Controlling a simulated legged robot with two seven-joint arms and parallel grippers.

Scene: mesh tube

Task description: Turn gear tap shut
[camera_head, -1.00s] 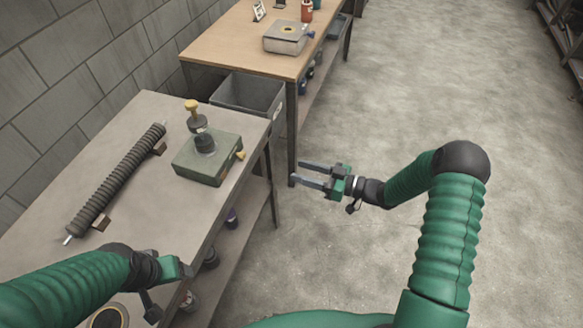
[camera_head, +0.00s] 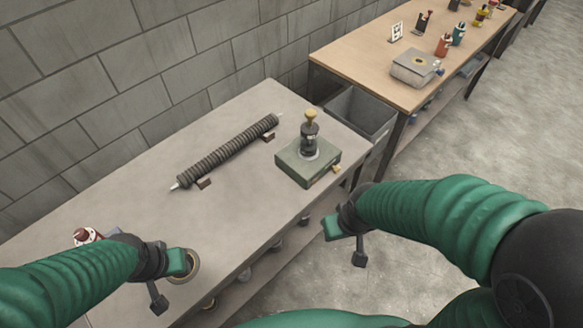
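A green-grey box (camera_head: 300,166) sits on the near grey table. A small yellow tap-like handle (camera_head: 336,168) sticks out of the box's right side. I cannot tell which of these is the gear tap. My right gripper (camera_head: 340,228) is below the box in the picture, by the table's front edge, apart from it. My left gripper (camera_head: 180,262) is over the table's near left part, far from the box.
A ribbed mesh tube (camera_head: 225,153) lies on two small supports at the box's left. A round ring (camera_head: 191,268) and a red-and-white bottle (camera_head: 88,236) are near my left gripper. A grey bin (camera_head: 358,112) stands between the tables. The wooden table (camera_head: 350,62) holds several items.

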